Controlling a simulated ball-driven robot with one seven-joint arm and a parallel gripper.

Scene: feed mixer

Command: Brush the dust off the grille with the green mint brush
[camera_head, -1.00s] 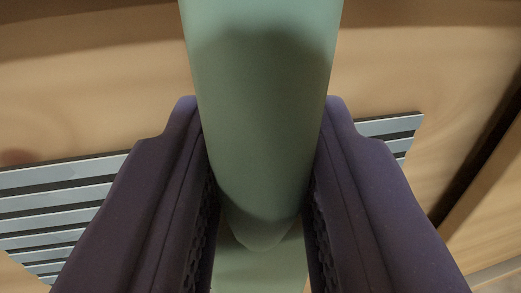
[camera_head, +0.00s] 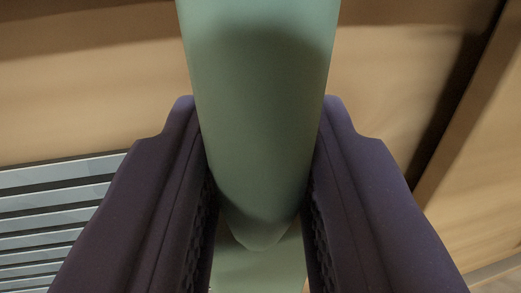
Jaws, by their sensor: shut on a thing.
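The green mint brush (camera_head: 262,110) runs down the middle of the view, its smooth handle between the two dark purple fingers. My gripper (camera_head: 262,185) is shut on that handle. A paler green part of the brush shows below the handle's end. The bristles cannot be made out. The grille (camera_head: 50,215), light grey slats with dark gaps, lies at the lower left behind my left finger. Its right part is hidden by the fingers and brush. Whether the brush touches it cannot be seen, and dust on it cannot be made out.
A light wooden panel (camera_head: 90,100) surrounds the grille. On the right a dark slanting gap (camera_head: 450,115) separates it from another wooden part (camera_head: 475,170). A darker band crosses the top.

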